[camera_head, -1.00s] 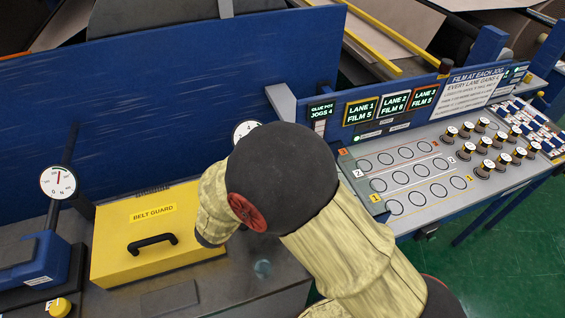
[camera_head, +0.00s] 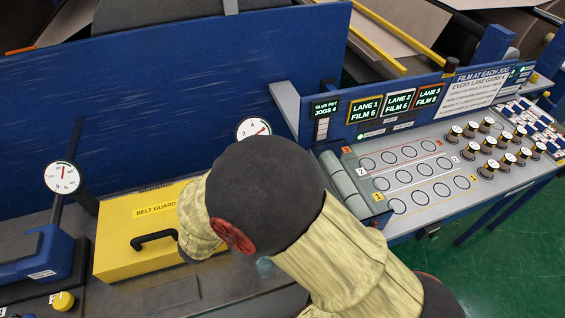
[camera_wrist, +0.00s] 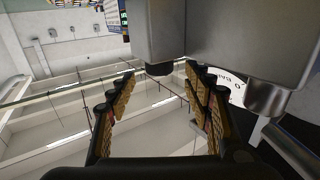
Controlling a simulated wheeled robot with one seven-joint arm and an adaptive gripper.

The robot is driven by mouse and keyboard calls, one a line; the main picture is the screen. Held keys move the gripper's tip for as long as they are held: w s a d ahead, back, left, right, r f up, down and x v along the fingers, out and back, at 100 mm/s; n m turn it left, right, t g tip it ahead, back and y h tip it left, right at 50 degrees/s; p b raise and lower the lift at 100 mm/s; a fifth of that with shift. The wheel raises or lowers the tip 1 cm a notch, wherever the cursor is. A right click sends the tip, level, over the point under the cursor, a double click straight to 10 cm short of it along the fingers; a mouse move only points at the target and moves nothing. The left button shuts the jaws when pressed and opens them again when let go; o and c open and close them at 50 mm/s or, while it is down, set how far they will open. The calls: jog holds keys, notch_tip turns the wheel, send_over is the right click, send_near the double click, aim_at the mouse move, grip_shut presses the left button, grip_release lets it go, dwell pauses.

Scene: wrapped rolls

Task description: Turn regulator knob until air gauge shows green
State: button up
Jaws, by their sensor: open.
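Two white round dials stand in the head view. One (camera_head: 62,177) is on a post at the left, with a reddish needle pointing roughly up. The other (camera_head: 253,128) shows just above my arm, with a red mark; its lower part is hidden. I cannot tell which is the air gauge. Part of a white dial (camera_wrist: 236,86) shows behind the right finger. I cannot make out the regulator knob for certain.
A yellow belt guard (camera_head: 120,255) with a black handle lies left of my arm. A yellow button (camera_head: 62,301) is at lower left. A blue panel (camera_head: 150,100) stands behind. On the right is a lane board (camera_head: 415,150) with wrapped rolls (camera_head: 490,145) and lit displays.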

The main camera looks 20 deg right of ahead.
jog(key=v, duration=0.6)
dwell(0.5)
